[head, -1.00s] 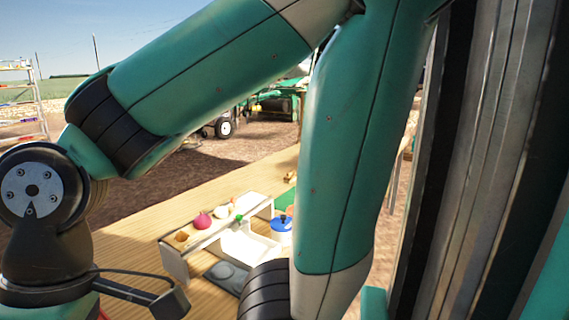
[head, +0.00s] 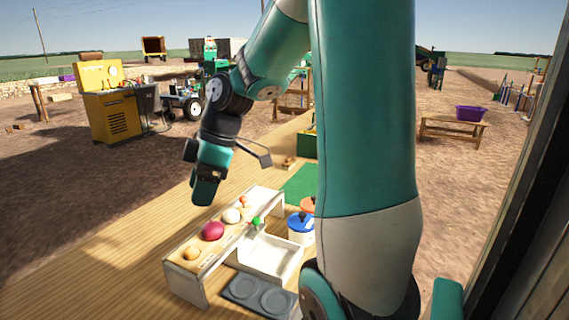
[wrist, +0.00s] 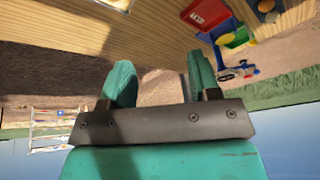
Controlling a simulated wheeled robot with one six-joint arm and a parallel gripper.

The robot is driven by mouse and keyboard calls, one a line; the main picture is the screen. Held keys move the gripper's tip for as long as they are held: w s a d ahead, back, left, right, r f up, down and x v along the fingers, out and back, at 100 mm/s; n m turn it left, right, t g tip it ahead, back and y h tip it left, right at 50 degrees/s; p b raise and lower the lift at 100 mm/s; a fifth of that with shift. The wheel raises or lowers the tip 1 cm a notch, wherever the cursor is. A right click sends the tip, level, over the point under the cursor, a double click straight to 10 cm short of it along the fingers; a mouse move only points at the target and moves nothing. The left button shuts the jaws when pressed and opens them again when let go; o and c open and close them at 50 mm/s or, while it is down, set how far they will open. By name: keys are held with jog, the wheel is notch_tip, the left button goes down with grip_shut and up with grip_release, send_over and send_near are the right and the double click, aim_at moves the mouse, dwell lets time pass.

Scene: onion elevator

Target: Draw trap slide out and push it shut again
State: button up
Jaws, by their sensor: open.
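A white bench-like stand (head: 185,283) on the wooden table carries several onions in a row. A small green knob (head: 256,222) shows at its right side, above a white open tray (head: 272,257). I cannot tell for sure which part is the trap slide; the green knob may belong to it. My gripper (head: 205,192) hangs above and behind the stand's left part, apart from it. In the wrist view its two teal fingers (wrist: 160,82) are spread, with nothing between them.
A blue-lidded pot (head: 300,228) and an orange-lidded pot (head: 308,205) stand right of the tray. A grey plate with round recesses (head: 259,297) lies in front. A green mat (head: 300,184) lies behind. The table's left part is clear.

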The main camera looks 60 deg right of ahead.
jog(key=s+d+f+n+t, duration=0.1)
jog(key=d, duration=1.2)
jog(key=n+h, duration=0.1)
send_near(258, 218)
jog(key=shift+t, duration=0.3)
jog(key=p+x, duration=0.1)
jog(key=x, duration=0.9)
jog(key=shift+s+f, duration=0.15)
jog(key=shift+f, duration=0.05)
